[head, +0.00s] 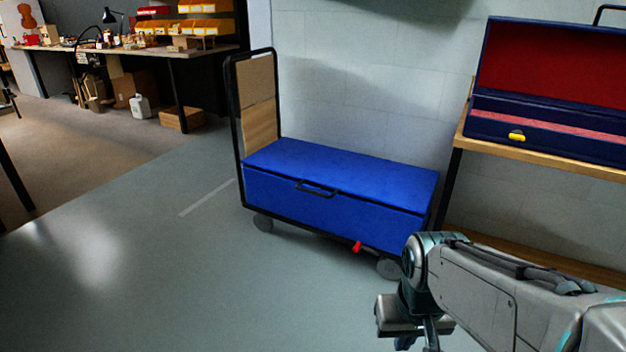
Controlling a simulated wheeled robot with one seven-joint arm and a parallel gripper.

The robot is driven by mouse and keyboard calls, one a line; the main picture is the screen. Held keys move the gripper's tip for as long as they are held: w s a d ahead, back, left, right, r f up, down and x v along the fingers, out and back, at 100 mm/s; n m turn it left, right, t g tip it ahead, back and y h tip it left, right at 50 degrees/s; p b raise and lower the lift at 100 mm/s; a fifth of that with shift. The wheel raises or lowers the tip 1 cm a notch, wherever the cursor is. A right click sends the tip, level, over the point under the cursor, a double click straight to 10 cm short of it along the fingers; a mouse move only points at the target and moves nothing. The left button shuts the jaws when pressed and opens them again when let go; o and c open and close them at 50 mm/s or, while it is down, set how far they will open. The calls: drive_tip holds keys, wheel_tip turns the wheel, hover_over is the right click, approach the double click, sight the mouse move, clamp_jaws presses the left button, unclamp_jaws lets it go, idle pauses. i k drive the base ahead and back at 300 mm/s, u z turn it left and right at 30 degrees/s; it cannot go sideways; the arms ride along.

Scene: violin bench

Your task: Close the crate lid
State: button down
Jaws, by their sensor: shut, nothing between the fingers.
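The blue crate (275,197) sits on a black-framed wheeled trolley against the pale block wall. Its blue lid (345,172) lies down flat over the crate, with a thin dark line along the front edge. A dark handle (316,188) is at the middle of the front edge. My gripper (418,345) is low at the bottom of the head view, in front of and to the right of the crate, apart from it. Its fingers are shut and empty, and their tips are partly cut off by the picture's bottom edge.
A wooden table (462,140) at the right holds an open dark blue case (490,120) with red lining. A red pedal (357,247) juts from the trolley's base. A cluttered workbench (150,52) stands at the back left. The floor left and in front is clear.

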sight(406, 186)
drive_tip(key=u, duration=0.55)
drive_tip(key=i, duration=1.45)
drive_tip(key=z, duration=0.3)
